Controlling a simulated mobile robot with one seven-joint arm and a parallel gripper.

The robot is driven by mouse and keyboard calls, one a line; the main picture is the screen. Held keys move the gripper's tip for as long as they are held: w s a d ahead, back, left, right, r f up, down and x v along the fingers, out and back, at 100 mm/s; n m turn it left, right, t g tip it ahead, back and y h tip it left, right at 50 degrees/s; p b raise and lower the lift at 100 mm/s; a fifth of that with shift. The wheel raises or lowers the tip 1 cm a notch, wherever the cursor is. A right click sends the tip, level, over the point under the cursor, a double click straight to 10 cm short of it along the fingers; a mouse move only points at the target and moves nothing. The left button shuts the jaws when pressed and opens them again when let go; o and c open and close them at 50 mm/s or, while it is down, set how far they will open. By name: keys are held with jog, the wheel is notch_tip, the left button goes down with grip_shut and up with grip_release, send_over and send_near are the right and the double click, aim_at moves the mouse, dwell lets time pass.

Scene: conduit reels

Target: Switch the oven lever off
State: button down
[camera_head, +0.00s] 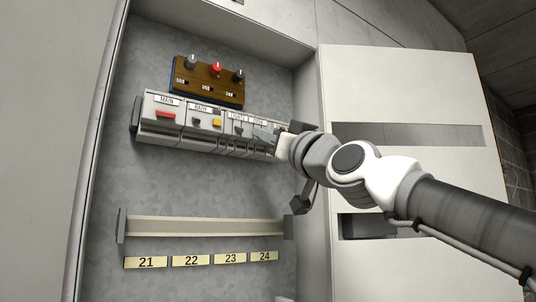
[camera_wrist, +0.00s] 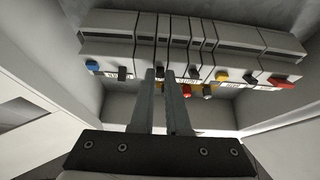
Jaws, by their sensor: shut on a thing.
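A row of grey switch modules (camera_head: 205,140) runs across the cabinet's back wall, with labels MAIN, BATH and LIGHTS legible at the left. The levers in the wrist view are red (camera_wrist: 280,81), yellow (camera_wrist: 222,76), blue (camera_wrist: 92,65) and several dark ones. My gripper (camera_head: 270,137) is at the right part of the row in the head view. In the wrist view its two fingers (camera_wrist: 160,74) are close together at one module, shut on a lever between their tips. The fingers mostly hide this lever, and no OVEN label can be read, so I cannot confirm which it is.
A brown panel (camera_head: 209,92) with grey, red and black knobs sits above the row. An empty rail (camera_head: 205,227) and number plates 21 to 24 (camera_head: 191,260) lie below. The cabinet's right wall (camera_head: 309,90) stands close to my gripper.

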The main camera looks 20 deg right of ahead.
jog(key=shift+f+t+y+b, duration=0.15)
jog(key=shift+t+y+b, duration=0.15)
jog(key=shift+t+b, duration=0.65)
jog(key=shift+g, duration=0.25)
jog(key=c, duration=0.9)
grip_release()
jog(key=shift+w, duration=0.1)
jog(key=shift+f, duration=0.1)
jog(key=b+v, duration=0.1)
jog(key=v, duration=1.6)
jog(key=shift+s+b, duration=0.3)
jog(key=shift+b, duration=0.1)
